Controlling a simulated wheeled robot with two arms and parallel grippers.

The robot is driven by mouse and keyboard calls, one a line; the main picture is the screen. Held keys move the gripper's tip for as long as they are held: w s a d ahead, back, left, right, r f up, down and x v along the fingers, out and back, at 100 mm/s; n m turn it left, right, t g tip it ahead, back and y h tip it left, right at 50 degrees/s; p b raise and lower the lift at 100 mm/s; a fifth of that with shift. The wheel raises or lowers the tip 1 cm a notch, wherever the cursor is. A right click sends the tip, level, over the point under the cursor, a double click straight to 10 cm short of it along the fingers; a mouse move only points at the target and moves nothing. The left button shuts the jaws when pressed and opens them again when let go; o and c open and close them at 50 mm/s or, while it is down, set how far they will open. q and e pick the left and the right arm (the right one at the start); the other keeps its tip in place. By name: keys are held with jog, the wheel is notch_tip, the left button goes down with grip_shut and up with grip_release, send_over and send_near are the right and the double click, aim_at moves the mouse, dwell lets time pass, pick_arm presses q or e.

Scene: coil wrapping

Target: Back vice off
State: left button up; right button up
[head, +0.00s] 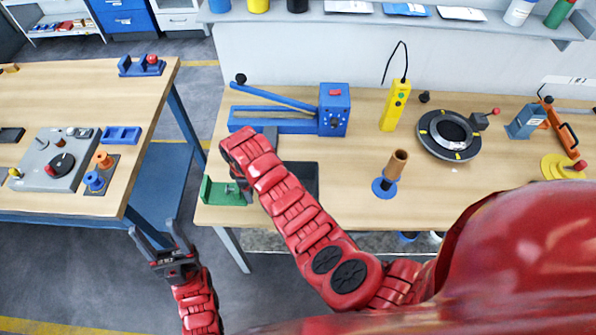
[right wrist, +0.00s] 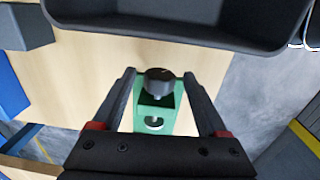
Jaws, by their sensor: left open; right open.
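The green vice (head: 222,192) sits at the front left corner of the wooden bench, partly hidden by my right arm in the head view. In the right wrist view its green body (right wrist: 155,117) and dark round knob (right wrist: 158,82) show between the fingers of my right gripper (right wrist: 159,75). Those fingers are open, one on each side of the knob, with gaps visible; I cannot tell their height above it. My left gripper (head: 158,238) is open and empty, over the floor left of the bench.
A black tray (right wrist: 180,38) lies close beside the vice. A blue lever tool (head: 333,108) stands behind it. Another table (head: 100,85) stands left.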

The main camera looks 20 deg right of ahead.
jog(key=shift+w+g+y, duration=0.15)
jog(key=shift+g+y, duration=0.15)
jog(key=shift+g, duration=0.6)
jog(key=shift+b, duration=0.3)
jog(key=shift+w, duration=0.1)
